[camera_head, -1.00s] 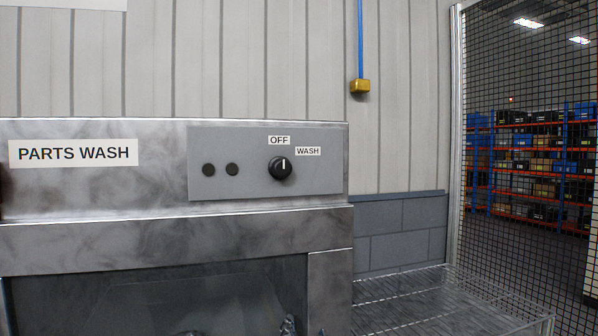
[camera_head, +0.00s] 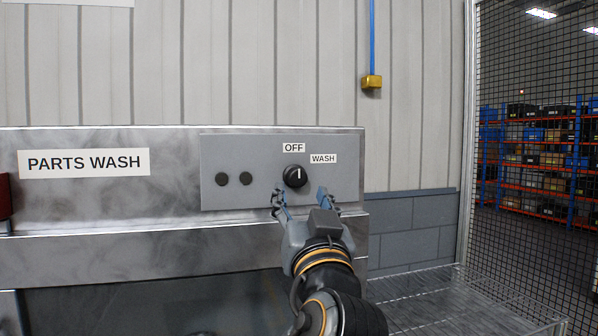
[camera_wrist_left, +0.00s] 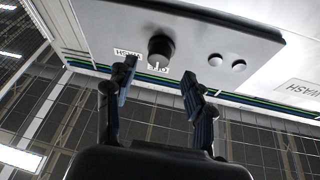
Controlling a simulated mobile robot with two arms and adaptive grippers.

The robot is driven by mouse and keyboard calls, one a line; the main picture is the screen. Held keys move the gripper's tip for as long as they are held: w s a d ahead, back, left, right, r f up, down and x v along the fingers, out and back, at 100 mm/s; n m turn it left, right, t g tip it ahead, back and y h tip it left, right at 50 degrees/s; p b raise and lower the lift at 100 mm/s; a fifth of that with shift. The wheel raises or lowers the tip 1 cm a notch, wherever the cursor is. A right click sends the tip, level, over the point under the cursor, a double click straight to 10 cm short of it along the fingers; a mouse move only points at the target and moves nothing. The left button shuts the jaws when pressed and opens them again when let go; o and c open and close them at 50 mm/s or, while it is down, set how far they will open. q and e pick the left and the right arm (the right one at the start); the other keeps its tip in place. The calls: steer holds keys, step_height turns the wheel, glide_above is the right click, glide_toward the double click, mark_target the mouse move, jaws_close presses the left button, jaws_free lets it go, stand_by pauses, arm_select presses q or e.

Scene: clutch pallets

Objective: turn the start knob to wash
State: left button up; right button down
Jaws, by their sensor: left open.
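The start knob (camera_head: 295,176) is a black round knob on the grey control panel (camera_head: 270,199) of the parts washer. Its white pointer line stands upright, toward the OFF label (camera_head: 293,147); the WASH label (camera_head: 323,158) is up and to the right. My left gripper (camera_head: 303,193) is open just below and in front of the knob, its fingers spread to either side and empty. In the left wrist view the knob (camera_wrist_left: 161,47) shows beyond the open fingertips (camera_wrist_left: 160,75), apart from them. My right gripper is not in view.
Two dark round buttons (camera_head: 234,179) sit on the panel left of the knob. A PARTS WASH sign (camera_head: 84,162) is further left. A wire rack (camera_head: 430,295) and a mesh fence (camera_head: 520,60) stand to the right. The space in front of the panel's upper part is clear.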

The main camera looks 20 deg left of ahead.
mark_target(298, 179)
arm_select(q)
steer(key=shift+p+x, duration=0.6)
steer(key=shift+x, duration=1.8)
jaws_close()
